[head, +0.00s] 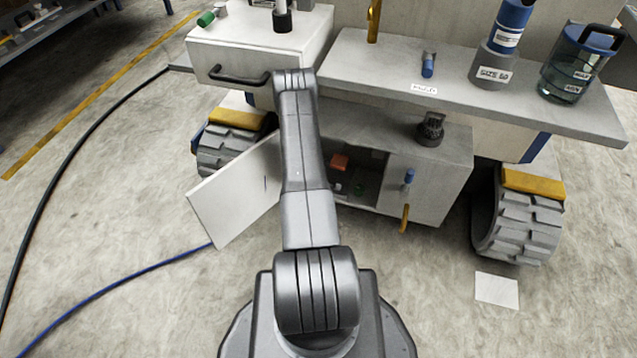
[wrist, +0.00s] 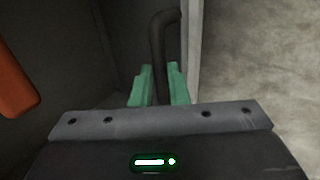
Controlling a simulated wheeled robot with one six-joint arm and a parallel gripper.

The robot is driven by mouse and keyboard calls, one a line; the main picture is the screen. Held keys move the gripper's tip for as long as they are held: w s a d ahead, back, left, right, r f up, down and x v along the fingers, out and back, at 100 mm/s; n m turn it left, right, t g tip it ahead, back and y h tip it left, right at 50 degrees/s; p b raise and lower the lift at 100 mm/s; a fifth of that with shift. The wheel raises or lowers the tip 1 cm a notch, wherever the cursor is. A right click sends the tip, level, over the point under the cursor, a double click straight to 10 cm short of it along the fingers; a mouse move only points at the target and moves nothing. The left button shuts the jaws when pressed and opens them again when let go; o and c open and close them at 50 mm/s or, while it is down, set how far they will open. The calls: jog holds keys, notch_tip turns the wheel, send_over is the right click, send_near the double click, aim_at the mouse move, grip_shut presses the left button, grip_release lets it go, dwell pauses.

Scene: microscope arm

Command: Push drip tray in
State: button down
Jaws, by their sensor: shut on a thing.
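In the wrist view, the green fingers of my gripper (wrist: 159,84) are close on either side of a dark, curved bar handle (wrist: 160,40). The gripper is shut on this handle, whose upper end bends to the right toward a pale vertical edge (wrist: 193,50). In the head view my gripper is hidden behind my arm, which reaches toward the open lower cabinet (head: 430,165). I cannot clearly pick out a drip tray in either view.
A pale door panel (head: 235,190) stands open left of the cabinet. An orange block (head: 338,162) is inside; an orange thing (wrist: 15,75) shows at the wrist view's left. A white drawer (head: 255,60) with a dark handle and a grey shelf (head: 370,70) are above.

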jog(key=shift+w+r, duration=0.1)
jog(key=shift+w, duration=0.15)
jog(key=c, duration=1.4)
grip_release()
jog(key=shift+d, duration=0.1)
jog(key=p+v, duration=0.3)
jog(key=v, duration=1)
jog(key=shift+s+r, duration=0.25)
jog(key=shift+s, duration=0.05)
